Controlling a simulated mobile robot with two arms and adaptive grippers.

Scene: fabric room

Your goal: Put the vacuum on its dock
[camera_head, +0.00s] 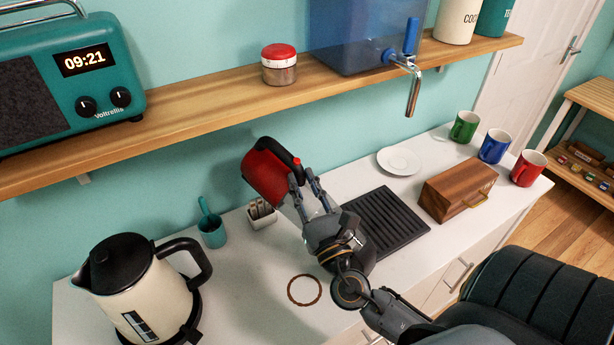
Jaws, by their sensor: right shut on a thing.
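The red and black handheld vacuum (264,178) is held up above the counter, near the wall. My right gripper (303,182) is shut on it at its black handle side. The vacuum is tilted, and its lower end is partly hidden by the gripper. I cannot make out a dock for certain in this view. My left gripper is not in view.
The white counter (255,270) holds a cream kettle (140,285), a teal cup with scoop (211,230), a small white holder (261,216), a black drip grille (385,222), a wooden box (455,192) and mugs. A wooden shelf (215,103) runs above, with a tap (412,85) overhanging.

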